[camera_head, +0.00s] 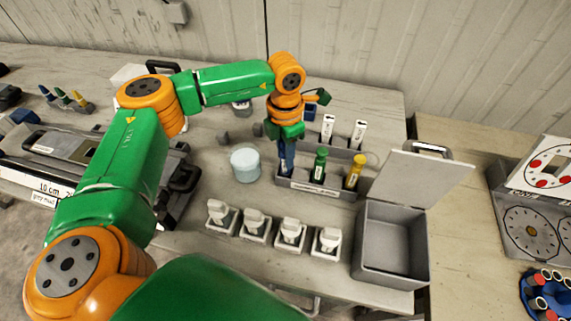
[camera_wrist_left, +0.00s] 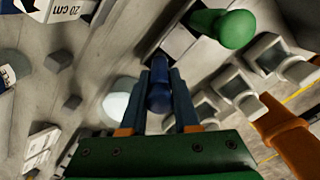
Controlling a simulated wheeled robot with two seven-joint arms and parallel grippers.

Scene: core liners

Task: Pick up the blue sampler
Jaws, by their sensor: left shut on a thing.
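The blue sampler (camera_wrist_left: 160,88) is between the fingers of my left gripper (camera_wrist_left: 162,112) in the left wrist view. In the head view my left gripper (camera_head: 285,152) points down at the left end of a grey rack (camera_head: 318,190), shut on the blue sampler (camera_head: 287,160). The sampler's lower end appears to be still at the rack slot; I cannot tell if it is clear of it. A green sampler (camera_head: 320,160) and a yellow sampler (camera_head: 355,172) stand upright in the same rack to the right. My right gripper is not in view.
A pale blue round container (camera_head: 245,165) stands left of the rack. Several white-handled blocks (camera_head: 255,226) line the front. An open grey box (camera_head: 391,246) stands at right, its lid raised. Two white-labelled items (camera_head: 327,128) stand behind the rack. A black-handled case (camera_head: 175,190) lies at left.

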